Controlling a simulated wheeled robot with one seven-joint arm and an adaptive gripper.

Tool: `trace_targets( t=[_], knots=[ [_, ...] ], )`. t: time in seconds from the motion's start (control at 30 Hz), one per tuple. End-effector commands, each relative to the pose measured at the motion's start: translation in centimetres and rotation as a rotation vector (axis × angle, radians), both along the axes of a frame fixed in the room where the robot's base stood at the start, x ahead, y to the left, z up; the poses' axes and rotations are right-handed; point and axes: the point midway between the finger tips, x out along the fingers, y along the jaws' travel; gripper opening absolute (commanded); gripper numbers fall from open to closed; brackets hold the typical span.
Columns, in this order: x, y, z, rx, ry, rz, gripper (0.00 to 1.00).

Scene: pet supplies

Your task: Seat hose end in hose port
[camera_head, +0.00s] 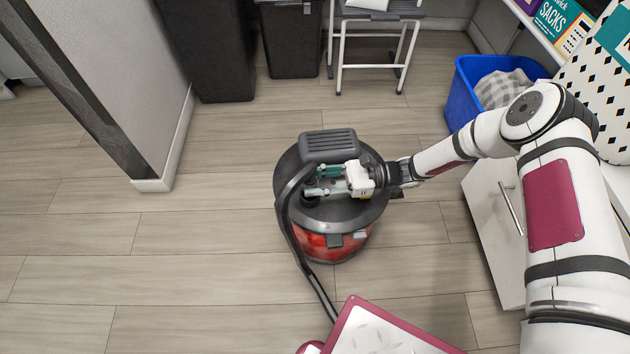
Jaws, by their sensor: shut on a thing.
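A red and black canister vacuum (333,243) stands upright on the floor in the middle of the head view. Its black hose (290,225) runs from the vacuum's top left side, down past the red body and toward the bottom of the view. My gripper (308,186) is over the left part of the dark lid, reaching in from the right. It is shut on the hose end (307,199), which is mostly hidden between the fingers. The hose port is hidden or too small to make out, so I cannot tell whether the hose end is in it.
A white cabinet (492,225) and a blue bin (461,95) with a checked cloth stand at right. Black bins (291,40) and a white-framed stand (340,60) are at the back. A wall corner (150,185) juts in at left. The floor left of the vacuum is clear.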

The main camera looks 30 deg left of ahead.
Motion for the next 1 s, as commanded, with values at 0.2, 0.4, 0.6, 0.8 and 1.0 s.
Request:
trace_targets(
  t=[0.2,0.4,0.6,0.8,1.0],
  knots=[
    [0.0,0.0,-0.6,0.000,0.000,0.000,0.03],
    [0.0,0.0,-1.0,0.000,0.000,0.000,0.03],
    [0.0,0.0,-1.5,0.000,0.000,0.000,0.03],
    [0.0,0.0,-1.9,0.001,0.001,0.000,0.03],
    [0.0,0.0,-2.3,0.000,0.000,0.000,0.03]
  ],
)
